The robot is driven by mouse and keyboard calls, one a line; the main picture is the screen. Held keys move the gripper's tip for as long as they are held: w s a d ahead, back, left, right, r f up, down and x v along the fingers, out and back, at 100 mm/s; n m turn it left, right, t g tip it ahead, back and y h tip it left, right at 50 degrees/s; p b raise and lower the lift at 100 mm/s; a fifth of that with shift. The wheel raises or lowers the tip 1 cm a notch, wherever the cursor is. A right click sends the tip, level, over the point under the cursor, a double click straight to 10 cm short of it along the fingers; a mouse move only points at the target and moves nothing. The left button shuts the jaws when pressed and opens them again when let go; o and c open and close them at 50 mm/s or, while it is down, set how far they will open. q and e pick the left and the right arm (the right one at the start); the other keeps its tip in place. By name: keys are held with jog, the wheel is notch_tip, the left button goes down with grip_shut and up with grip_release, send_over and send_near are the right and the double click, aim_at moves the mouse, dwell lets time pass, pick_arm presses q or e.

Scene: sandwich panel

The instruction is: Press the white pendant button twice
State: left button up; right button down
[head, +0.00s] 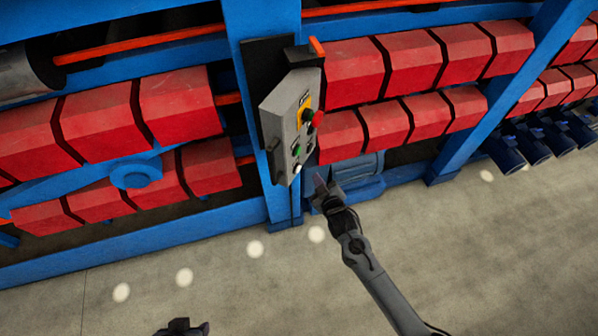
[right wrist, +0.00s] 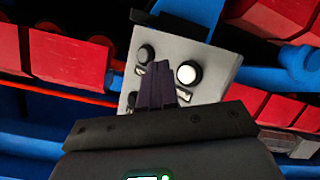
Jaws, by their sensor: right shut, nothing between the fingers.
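The grey pendant box (head: 282,112) hangs on the blue post, its button face turned right. The white button (head: 297,168) is near its lower end in the head view. In the right wrist view the white button (right wrist: 187,73) is round with a dark rim, just right of my fingers. My right gripper (head: 320,183) is shut and empty, below and right of the pendant's lower end. Its dark fingers (right wrist: 157,84) overlap the panel in the right wrist view; I see no contact with the button. A dark part at the bottom edge seems to be my left gripper (head: 182,326), mostly cut off.
The pendant also bears a red mushroom button (head: 316,117) and a green button (head: 297,150). A black button (right wrist: 145,53) lies left of the white one. Blue frames with red blocks (head: 180,105) stand behind. The grey floor (head: 230,285) in front is clear.

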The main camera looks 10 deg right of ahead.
aim_at(298, 169)
jog(key=shift+w+a+b, duration=0.5)
jog(key=shift+w+a, duration=0.6)
jog(key=shift+a, duration=0.1)
dwell(0.9)
jog(key=shift+w+a, duration=0.15)
dwell(0.4)
jog(key=shift+w+a, duration=0.15)
jog(key=shift+a, duration=0.05)
jog(key=shift+w, duration=0.1)
dwell(0.6)
